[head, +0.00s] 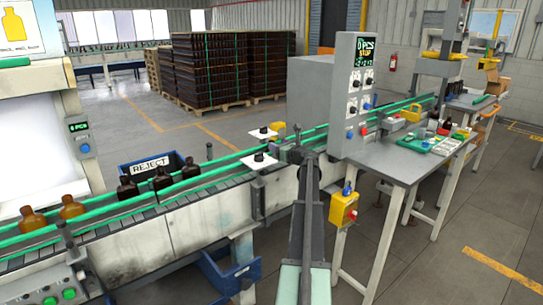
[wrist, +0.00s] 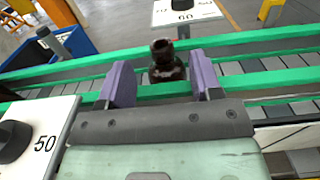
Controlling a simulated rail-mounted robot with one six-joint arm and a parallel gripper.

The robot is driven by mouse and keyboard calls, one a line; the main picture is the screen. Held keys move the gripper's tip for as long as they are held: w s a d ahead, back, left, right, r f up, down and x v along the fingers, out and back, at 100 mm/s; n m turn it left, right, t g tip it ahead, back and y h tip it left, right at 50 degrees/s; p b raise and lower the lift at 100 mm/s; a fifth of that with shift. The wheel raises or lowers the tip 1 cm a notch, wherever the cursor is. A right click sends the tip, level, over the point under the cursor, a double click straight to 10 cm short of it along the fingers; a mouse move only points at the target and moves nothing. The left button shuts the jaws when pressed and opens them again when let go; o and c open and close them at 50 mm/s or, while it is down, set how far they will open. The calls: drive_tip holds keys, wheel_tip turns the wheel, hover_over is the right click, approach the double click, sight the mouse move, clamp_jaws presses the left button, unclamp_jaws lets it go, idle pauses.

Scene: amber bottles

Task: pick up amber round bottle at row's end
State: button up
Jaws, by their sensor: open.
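In the wrist view a dark brown bottle (wrist: 166,62) stands upright on the conveyor, between the green guide rails. Its lower part is hidden behind the near rail. My gripper (wrist: 163,82) is open, with one purple finger to the left and one to the right of the bottle in the picture. The bottle appears just beyond the fingertips; I cannot tell if they touch it. In the head view my gripper (head: 287,151) is over the conveyor, and I cannot make out that bottle there. Two orange-amber bottles (head: 72,207) and several dark ones (head: 162,178) stand farther left on the belt.
Green guide rails (wrist: 75,62) run along both belt sides. White plates with black knobs, marked 50 (wrist: 42,130) and 60 (wrist: 187,12), flank the gripper. A blue REJECT bin (head: 150,163) stands behind the belt. A grey control box (head: 345,95) rises to the right.

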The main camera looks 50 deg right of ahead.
drive_tip(key=x, duration=0.3)
drive_tip(key=shift+w+d+f, duration=0.1)
drive_tip(key=shift+w+d, duration=0.1)
drive_tip(key=shift+w, duration=0.15)
drive_tip(key=shift+s, duration=0.1)
clamp_jaws()
